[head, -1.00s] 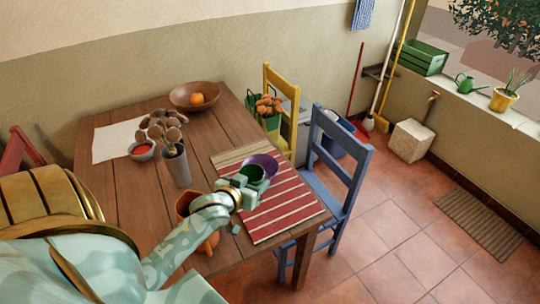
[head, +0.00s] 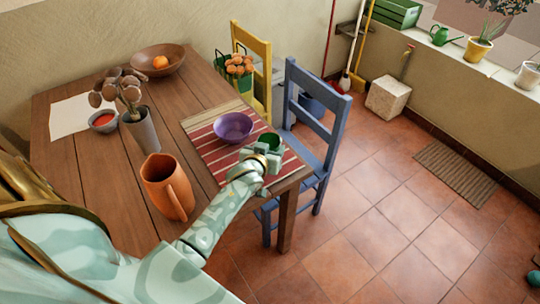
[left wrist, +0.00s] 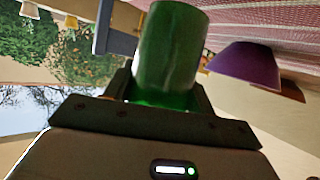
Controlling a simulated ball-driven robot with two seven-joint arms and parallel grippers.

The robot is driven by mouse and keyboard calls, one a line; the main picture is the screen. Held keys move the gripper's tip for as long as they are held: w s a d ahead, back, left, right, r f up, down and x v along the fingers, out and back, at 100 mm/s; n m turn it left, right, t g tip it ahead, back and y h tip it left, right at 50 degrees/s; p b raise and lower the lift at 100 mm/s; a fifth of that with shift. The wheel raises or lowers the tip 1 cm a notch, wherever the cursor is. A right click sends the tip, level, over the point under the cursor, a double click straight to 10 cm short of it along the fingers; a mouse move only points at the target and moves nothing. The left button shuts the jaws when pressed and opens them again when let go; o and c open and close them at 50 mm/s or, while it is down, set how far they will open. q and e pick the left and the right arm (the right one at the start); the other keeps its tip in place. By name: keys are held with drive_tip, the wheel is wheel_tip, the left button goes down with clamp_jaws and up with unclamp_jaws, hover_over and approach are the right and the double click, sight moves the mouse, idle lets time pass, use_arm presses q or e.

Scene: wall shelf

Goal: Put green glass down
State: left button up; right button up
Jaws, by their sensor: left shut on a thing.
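My left gripper (head: 262,160) is shut on the green glass (head: 270,141), over the right part of the striped mat (head: 211,132) near the table's right corner. In the left wrist view the glass (left wrist: 170,55) sits upright between the fingers, and the mat (left wrist: 265,22) is close by. I cannot tell whether the glass touches the mat. The purple bowl (head: 232,127) stands on the mat, left of the glass and apart from it. It also shows in the left wrist view (left wrist: 245,65). My right gripper is not in view.
An orange jug (head: 165,187) stands left of my left forearm. A grey vase (head: 143,131), a small red-filled bowl (head: 103,121) and a wooden bowl (head: 157,61) are farther back. A blue chair (head: 325,105) stands close to the table's right edge.

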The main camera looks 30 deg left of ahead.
use_arm(q)
wheel_tip(320, 180, down, 2)
drive_tip(key=shift+f, duration=0.1)
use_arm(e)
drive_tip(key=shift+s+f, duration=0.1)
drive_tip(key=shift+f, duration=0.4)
use_arm(q)
drive_tip(key=o, duration=1)
